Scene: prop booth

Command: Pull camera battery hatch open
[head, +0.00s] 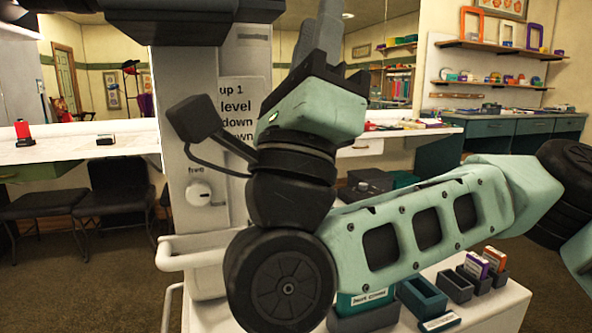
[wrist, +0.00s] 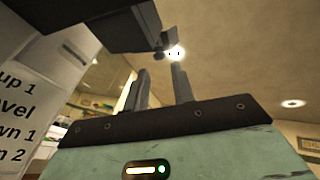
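The dark camera body (head: 205,25) sits at the top of the head view, on a pale column. In the wrist view the dark body (wrist: 105,22) hangs overhead from the upper left. A lighter grey flap-like piece (wrist: 147,17) is at its right end, with small grey parts (wrist: 168,47) beside it. I cannot tell for certain which is the battery hatch or whether it is ajar. My gripper (wrist: 160,70) points up below these parts, its two fingers apart with nothing visible between them. It also shows in the head view (head: 322,35), right of the column.
The column carries a label (head: 236,105) and a white knob (head: 199,193). A white cart (head: 500,312) below holds several small bins, including a teal tray (head: 422,296). A white counter (head: 60,150) and dark chairs stand left. Shelves and drawers are far right.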

